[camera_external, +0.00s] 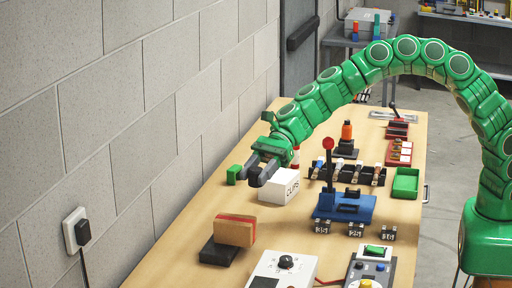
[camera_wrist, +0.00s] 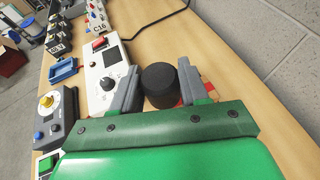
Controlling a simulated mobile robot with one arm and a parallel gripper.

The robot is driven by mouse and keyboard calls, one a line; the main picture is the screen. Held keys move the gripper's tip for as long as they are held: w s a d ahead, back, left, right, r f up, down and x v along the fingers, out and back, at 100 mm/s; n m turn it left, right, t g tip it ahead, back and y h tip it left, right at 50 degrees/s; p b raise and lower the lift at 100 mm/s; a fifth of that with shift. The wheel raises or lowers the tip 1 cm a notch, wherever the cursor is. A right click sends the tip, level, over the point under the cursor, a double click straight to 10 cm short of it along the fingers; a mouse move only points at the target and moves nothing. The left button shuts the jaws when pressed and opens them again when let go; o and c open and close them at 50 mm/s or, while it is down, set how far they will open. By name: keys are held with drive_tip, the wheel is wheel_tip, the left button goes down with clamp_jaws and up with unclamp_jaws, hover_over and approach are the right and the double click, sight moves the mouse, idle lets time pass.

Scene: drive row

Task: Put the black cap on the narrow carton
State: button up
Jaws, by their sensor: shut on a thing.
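The black cap (camera_wrist: 160,84) is round and sits between the two fingers of my gripper (camera_wrist: 158,72) in the wrist view. My gripper is shut on it.
The white carton (camera_external: 279,189) is close to my gripper's right. A blue box with a red-knobbed lever (camera_external: 345,208) stands to the right. A white box with a black knob (camera_external: 283,268) is at the near end. The wall (camera_external: 120,130) runs along the left.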

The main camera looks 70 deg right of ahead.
hover_over(236, 220)
drive_tip(key=a, duration=0.1)
drive_tip(key=shift+f, duration=4.6)
drive_tip(key=shift+f, duration=0.1)
drive_tip(key=o, duration=1)
drive_tip(key=shift+o, duration=0.2)
drive_tip(key=shift+d+r, duration=0.3)
drive_tip(key=shift+d, duration=0.1)
drive_tip(key=v, duration=1.1)
drive_tip(key=shift+s+d, duration=0.1)
